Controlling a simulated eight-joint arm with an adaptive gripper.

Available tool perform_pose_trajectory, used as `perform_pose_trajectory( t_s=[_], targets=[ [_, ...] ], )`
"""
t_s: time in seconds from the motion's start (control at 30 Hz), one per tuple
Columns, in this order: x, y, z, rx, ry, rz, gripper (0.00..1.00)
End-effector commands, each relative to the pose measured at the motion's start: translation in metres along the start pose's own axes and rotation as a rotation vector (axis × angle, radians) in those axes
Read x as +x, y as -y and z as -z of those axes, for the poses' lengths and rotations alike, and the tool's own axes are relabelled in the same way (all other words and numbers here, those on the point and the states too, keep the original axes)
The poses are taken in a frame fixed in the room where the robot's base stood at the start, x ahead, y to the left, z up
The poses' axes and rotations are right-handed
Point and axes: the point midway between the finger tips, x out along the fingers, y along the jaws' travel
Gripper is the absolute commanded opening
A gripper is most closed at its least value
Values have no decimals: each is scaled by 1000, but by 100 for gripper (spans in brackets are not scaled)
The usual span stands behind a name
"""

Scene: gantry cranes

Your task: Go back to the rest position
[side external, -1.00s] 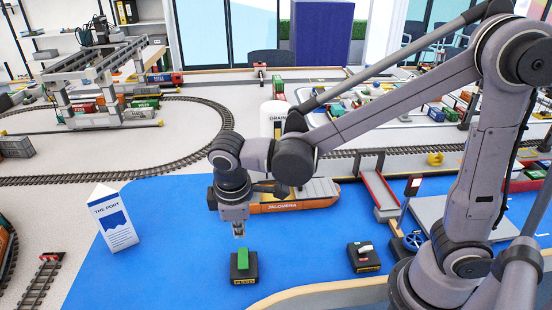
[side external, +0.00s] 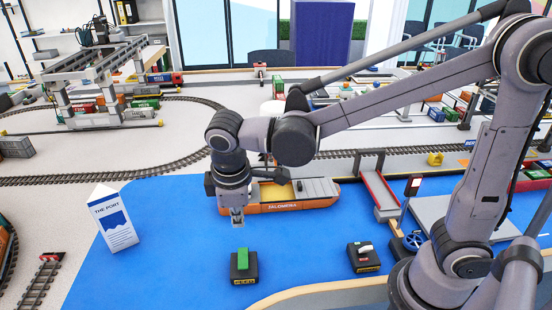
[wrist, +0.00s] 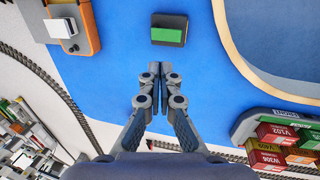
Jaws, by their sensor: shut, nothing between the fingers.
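My gripper (side external: 237,219) hangs pointing down over the blue water area of the table, above and slightly behind the black box with the green block on top (side external: 243,262). In the wrist view my gripper's fingers (wrist: 155,72) are together with nothing between them. The green-topped box (wrist: 169,29) lies beyond the fingertips there, apart from them. My arm reaches in from the right in the side view.
An orange ship (side external: 292,197) lies just behind my gripper, partly hidden by my wrist. A white port sign (side external: 113,222) stands at left. A second black box with a switch (side external: 363,256) sits to the right. Stacked containers (wrist: 285,135) show in the wrist view.

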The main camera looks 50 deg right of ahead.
Motion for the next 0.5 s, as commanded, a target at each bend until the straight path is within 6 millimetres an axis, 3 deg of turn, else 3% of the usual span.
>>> perform_pose_trajectory(
  t_s=[0.23, 0.5],
  targets=[
    [-5, -13, -19, 83, -48, 3, 0],
    [-14, -41, -77, 365, -217, 3, 0]
  ],
)
